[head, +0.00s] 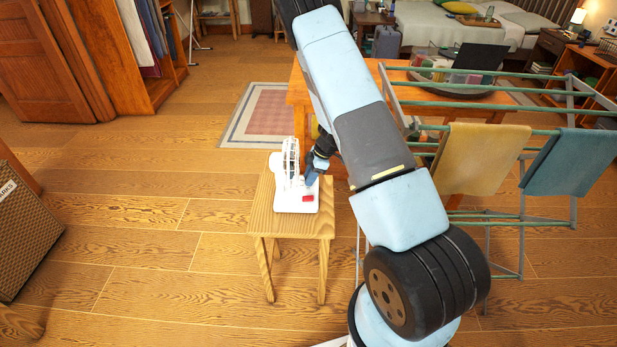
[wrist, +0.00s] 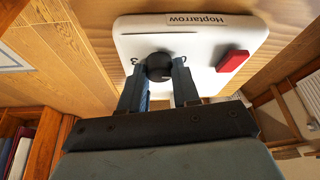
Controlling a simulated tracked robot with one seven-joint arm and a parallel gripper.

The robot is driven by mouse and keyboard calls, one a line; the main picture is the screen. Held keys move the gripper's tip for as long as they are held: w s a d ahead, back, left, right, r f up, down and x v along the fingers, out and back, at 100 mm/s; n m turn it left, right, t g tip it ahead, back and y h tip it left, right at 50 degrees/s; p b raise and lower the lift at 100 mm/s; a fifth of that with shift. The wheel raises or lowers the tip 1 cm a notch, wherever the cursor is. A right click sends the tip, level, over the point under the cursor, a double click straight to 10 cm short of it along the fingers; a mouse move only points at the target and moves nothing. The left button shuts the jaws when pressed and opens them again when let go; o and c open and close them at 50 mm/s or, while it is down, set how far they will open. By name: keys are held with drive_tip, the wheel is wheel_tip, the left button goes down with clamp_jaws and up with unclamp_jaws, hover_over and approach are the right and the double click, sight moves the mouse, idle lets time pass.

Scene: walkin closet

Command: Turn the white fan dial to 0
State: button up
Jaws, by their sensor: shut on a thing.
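The white fan (head: 289,182) stands on a small wooden stool and shows its cage edge-on in the head view. In the wrist view its white base (wrist: 205,40) fills the upper middle, with the label "Hoptarrow" along its edge. The round black dial (wrist: 159,66) sits on the base, with a "3" printed just left of it. My gripper (wrist: 160,76) is shut on the dial, one blue fingertip on each side. The dial's pointer and other numbers are hidden or too small to read. In the head view my gripper (head: 310,176) reaches the fan's base from the right.
A red switch (wrist: 233,61) is on the base, right of the dial. The wooden stool (head: 262,217) has free floor on its left and front. A drying rack with a yellow towel (head: 482,158) and a blue towel (head: 570,168) stands at right. A wooden table (head: 298,90) is behind.

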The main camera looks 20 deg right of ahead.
drive_tip(key=shift+n+g, duration=0.4)
drive_tip(key=shift+n, duration=0.7)
drive_tip(key=o, duration=1)
drive_tip(key=shift+o, duration=0.2)
drive_tip(key=v, duration=1.3)
drive_tip(key=shift+r, duration=0.3)
drive_tip(key=shift+w+d, duration=0.1)
drive_tip(key=shift+w, duration=0.05)
